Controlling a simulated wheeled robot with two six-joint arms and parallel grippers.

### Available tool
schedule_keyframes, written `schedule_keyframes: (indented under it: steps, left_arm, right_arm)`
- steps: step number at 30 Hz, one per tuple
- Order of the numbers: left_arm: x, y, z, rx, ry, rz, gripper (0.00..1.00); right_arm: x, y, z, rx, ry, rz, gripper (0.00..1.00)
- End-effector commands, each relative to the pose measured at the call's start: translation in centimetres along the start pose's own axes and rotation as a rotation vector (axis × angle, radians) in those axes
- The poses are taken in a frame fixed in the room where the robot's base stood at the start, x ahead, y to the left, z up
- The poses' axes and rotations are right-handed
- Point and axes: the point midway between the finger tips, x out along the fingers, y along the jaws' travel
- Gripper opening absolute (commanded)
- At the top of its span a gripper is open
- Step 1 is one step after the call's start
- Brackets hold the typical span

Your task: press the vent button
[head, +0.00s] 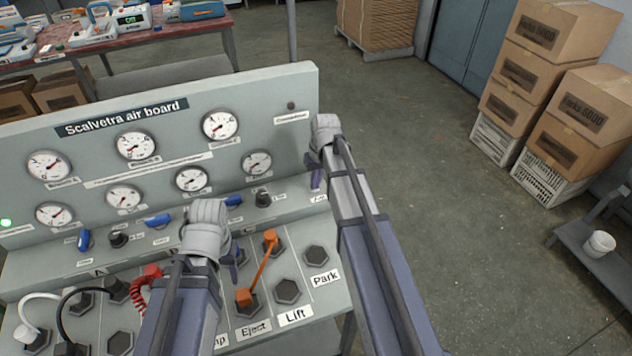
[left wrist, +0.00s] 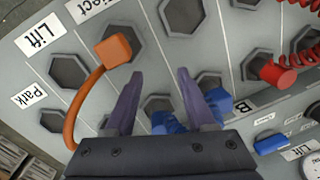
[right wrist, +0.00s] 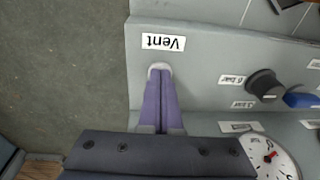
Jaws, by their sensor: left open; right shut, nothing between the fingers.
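The vent button (right wrist: 159,66) shows in the right wrist view as a pale cap at the tips of my right gripper (right wrist: 160,72). The fingers partly hide it, and I cannot tell whether they touch it or it is pushed in. The Vent label (right wrist: 163,42) lies just beyond it. In the head view my right gripper (head: 316,180) is at the right end of the board's ledge, with its fingers shut together.
The Scalvetra air board (head: 285,84) carries several gauges, dark knobs and blue levers. Red, white and black hoses sit at its lower left. Stacked boxes (head: 563,88) stand at the back right. The floor (head: 440,170) right of the board is clear.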

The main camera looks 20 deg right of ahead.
Motion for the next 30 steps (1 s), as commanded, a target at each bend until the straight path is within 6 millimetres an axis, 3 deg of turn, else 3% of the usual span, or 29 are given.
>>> schedule_keyframes:
  steps: [8,24,30]
  left_arm:
    - [-3.2,-0.3,0.2,0.0,0.0,0.0,0.55]
    - [-11.5,-1.1,0.7,0.001,0.0,0.0,0.55]
    - [-13.5,-1.3,0.8,0.002,0.0,0.0,0.55]
  right_arm:
    - [-3.3,-0.7,0.2,-0.002,-0.003,-0.001,0.0]
    - [-11.6,-0.8,0.0,-0.001,0.003,0.0,0.0]
    - [-13.7,-0.7,0.0,-0.001,0.003,0.0,0.0]
